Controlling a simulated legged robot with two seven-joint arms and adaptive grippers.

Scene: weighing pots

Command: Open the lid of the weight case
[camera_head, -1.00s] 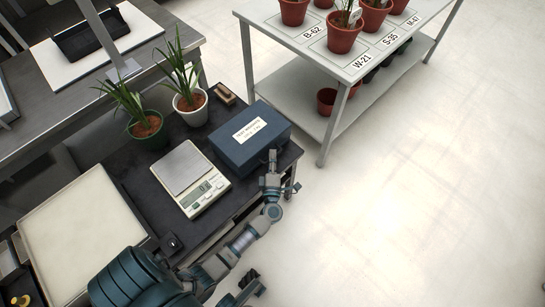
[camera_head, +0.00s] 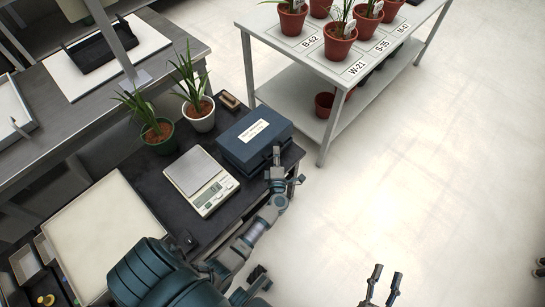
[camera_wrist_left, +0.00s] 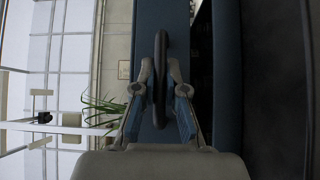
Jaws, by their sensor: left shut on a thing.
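The blue weight case (camera_head: 240,160) stands at the right end of the dark bench, with a white label on its lid (camera_head: 270,121). My left gripper (camera_head: 277,153) is at the case's front side. In the left wrist view, the left gripper (camera_wrist_left: 160,90) is shut on a dark handle (camera_wrist_left: 160,50) on the blue lid (camera_wrist_left: 146,35). A dark gap (camera_wrist_left: 201,70) shows between the lid and the blue case body (camera_wrist_left: 226,80), so the lid looks slightly raised. The inside is too dark to make out. My right gripper (camera_head: 387,271) is open and empty over the floor.
A scale (camera_head: 201,180) stands left of the case. Potted plants in a green pot (camera_head: 160,139) and a white pot (camera_head: 200,120) and a small brown block (camera_head: 229,101) are behind. A pale tray (camera_head: 105,235) lies left. A white table (camera_head: 300,45) with red pots stands beyond.

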